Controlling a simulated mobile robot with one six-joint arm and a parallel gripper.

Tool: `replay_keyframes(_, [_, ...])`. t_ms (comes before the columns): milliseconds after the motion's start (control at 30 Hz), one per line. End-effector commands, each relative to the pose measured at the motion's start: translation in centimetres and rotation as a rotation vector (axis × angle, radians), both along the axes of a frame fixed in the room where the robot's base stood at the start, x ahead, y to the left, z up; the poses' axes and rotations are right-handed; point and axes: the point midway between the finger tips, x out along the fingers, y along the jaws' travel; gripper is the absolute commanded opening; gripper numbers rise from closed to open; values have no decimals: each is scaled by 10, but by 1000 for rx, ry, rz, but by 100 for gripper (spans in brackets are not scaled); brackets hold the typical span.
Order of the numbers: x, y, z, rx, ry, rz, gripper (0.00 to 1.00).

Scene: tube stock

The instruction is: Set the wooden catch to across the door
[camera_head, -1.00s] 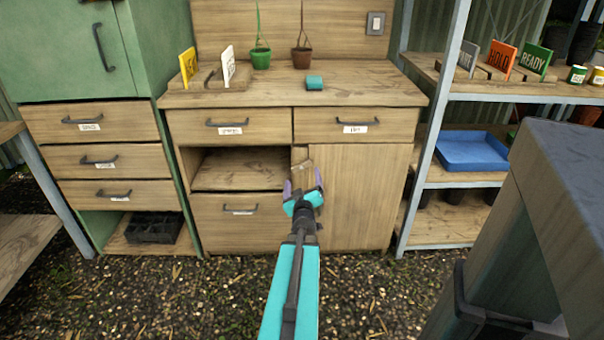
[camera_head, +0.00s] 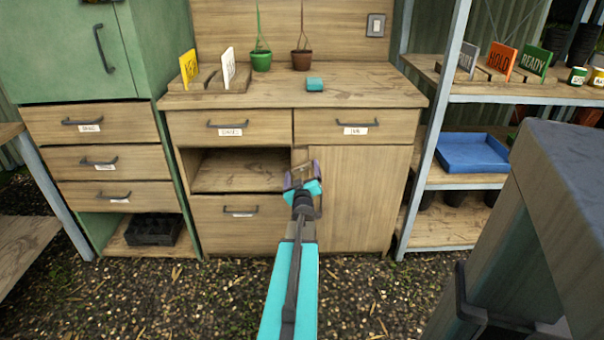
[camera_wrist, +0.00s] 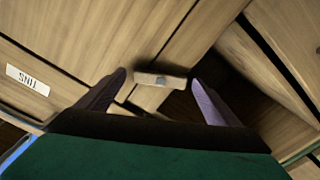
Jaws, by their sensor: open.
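The wooden catch (camera_wrist: 143,79) is a small pale bar with a grey pivot. It sits by the edge of the cabinet door (camera_head: 355,200), slanting relative to the seam in the wrist view. In the head view the catch (camera_head: 301,168) is small and partly covered by my gripper. My gripper (camera_head: 302,176) is open, in front of the cabinet at the catch. In the wrist view its two fingertips (camera_wrist: 158,78) are on either side of the catch, with gaps; I cannot tell whether either touches it.
An open cubby (camera_head: 238,172) lies left of the door, with a drawer (camera_head: 225,222) below it. A labelled drawer (camera_head: 355,126) is above the door. A metal shelf with a blue tray (camera_head: 470,152) stands at right. A grey-topped bench (camera_head: 570,160) fills the near right.

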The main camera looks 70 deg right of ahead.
Motion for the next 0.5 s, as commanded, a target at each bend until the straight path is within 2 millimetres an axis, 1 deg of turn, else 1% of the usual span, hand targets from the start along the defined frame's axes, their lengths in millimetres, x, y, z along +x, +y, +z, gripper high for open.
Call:
replay_keyframes(167, [0,0,0,0,0,0,86])
replay_keyframes(400, [0,0,0,0,0,0,45])
replay_keyframes(500, [0,0,0,1,-2,0,45])
